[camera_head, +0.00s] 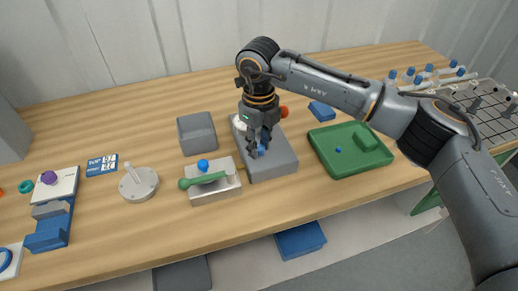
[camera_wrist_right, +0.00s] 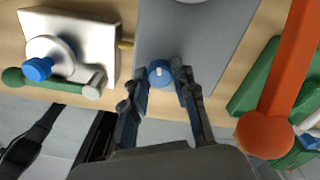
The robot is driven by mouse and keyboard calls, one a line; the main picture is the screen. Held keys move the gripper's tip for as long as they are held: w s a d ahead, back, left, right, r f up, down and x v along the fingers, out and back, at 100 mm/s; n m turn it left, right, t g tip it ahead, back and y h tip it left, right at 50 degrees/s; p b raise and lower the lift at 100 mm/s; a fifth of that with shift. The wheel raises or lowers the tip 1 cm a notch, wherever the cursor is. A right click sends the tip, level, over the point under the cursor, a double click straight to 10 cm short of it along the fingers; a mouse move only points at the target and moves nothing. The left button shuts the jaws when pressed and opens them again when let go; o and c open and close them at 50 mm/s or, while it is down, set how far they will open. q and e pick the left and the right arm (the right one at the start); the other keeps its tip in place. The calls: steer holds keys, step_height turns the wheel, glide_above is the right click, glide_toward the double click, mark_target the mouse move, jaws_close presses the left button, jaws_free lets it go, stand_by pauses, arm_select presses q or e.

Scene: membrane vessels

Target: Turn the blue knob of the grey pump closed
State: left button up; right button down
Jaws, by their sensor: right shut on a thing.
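The grey pump (camera_head: 280,165) is a low grey box on the wooden table, just right of centre in the head view. Its flat grey top (camera_wrist_right: 205,30) fills the upper middle of the right wrist view. The blue knob (camera_wrist_right: 159,72), with a pale mark on it, sits near the pump's edge. It shows partly behind the fingers in the head view (camera_head: 261,151). My right gripper (camera_head: 260,148) reaches down from above. Its two fingers (camera_wrist_right: 161,82) are shut on the blue knob, one on each side. My left gripper is not in view.
Left of the pump stands a silver block (camera_head: 215,186) with a green lever and another blue knob. A green tray (camera_head: 330,155) lies to the right. An orange-ended lever (camera_wrist_right: 290,75) rises close beside my right gripper. A grey box (camera_head: 196,134) stands behind the silver block.

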mark_target(259, 147)
steer(key=shift+m+b, duration=0.9)
steer(key=shift+m, duration=0.8)
steer(key=c, duration=1.1)
jaws_free()
steer(key=shift+o, duration=0.2)
step_height(259, 147, up, 12)
